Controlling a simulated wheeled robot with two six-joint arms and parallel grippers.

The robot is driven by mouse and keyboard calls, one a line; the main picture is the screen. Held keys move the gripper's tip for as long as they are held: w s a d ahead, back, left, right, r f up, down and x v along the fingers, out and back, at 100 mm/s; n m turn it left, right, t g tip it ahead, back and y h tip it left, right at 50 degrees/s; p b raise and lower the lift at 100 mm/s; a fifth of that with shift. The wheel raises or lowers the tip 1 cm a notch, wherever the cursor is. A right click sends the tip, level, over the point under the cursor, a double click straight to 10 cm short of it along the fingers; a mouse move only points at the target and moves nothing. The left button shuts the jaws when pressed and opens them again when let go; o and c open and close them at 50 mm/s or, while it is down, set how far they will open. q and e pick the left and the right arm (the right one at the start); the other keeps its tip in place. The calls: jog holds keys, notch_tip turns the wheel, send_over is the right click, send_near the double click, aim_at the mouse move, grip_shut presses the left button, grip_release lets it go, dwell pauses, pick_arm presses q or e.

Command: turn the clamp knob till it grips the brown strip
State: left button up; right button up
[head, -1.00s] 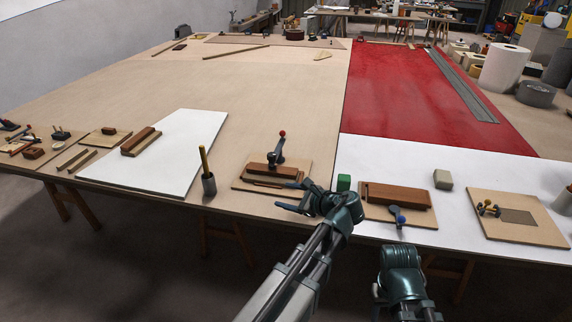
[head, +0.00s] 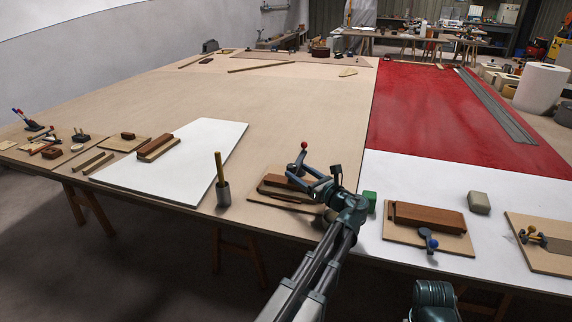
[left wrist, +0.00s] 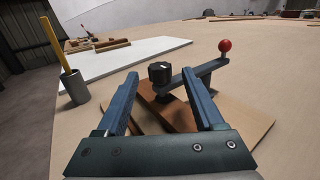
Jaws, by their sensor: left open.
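A toggle-like clamp with a red ball (head: 304,146) on its arm stands on a small wooden board (head: 262,188) near the front edge of the table. In the left wrist view the clamp's dark faceted knob (left wrist: 160,73) sits at the end of its blue-grey arm (left wrist: 205,69), above a brown strip (left wrist: 178,112). My left gripper (head: 313,176) is open, its fingers either side of the knob in that view; contact cannot be told. It partly hides the clamp and strip in the head view. Only my right arm's wrist shows at the bottom; its fingers do not.
A pencil-like stick in a grey cup (head: 223,193) stands left of the board. Farther right, a second board (head: 450,243) holds a brown block and a blue-knobbed clamp.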

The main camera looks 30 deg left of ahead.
aim_at(289, 165)
pick_arm(q)
jog(key=x, duration=0.7)
jog(key=shift+a, duration=0.2)
grip_shut()
